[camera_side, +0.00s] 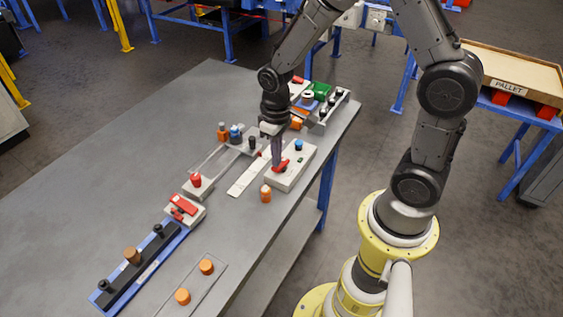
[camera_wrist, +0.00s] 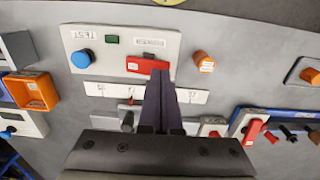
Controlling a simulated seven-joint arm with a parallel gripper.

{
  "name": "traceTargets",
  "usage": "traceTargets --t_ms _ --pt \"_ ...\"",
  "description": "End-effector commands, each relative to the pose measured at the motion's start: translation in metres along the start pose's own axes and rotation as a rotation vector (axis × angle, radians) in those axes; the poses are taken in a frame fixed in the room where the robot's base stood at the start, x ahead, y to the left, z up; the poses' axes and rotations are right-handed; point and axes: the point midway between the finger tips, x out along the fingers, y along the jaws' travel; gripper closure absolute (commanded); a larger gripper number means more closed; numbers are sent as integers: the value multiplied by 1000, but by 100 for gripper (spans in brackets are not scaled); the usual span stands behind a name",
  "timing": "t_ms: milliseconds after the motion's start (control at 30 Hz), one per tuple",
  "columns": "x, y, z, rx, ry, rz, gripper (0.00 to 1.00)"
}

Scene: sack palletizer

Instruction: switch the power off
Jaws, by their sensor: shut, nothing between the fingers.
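A white control box (camera_side: 303,163) stands on the grey table, with a red switch (camera_side: 281,170) and a blue knob (camera_side: 298,145). In the wrist view the box (camera_wrist: 110,68) also shows the red switch (camera_wrist: 140,65), the blue knob (camera_wrist: 82,59) and a small green part (camera_wrist: 112,40). My gripper (camera_side: 277,165) points down at the red switch. In the wrist view my shut, empty fingers (camera_wrist: 160,76) reach the switch's right end and hide part of it. Whether they touch it is unclear. The small labels are hard to read.
A second box (camera_side: 187,213) with a red lever lies to the left, near a red-capped box (camera_side: 197,187). A blue-edged rail (camera_side: 140,270) lies further left. An orange peg (camera_side: 265,193) stands close to the control box. The far left of the table is clear.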

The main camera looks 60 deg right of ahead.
Motion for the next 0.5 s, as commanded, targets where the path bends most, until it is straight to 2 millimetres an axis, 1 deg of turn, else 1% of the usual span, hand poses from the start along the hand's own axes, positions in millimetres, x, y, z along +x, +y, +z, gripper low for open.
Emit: traceTargets --t_ms 500 --pt "7 0 0 0 -1 0 100"
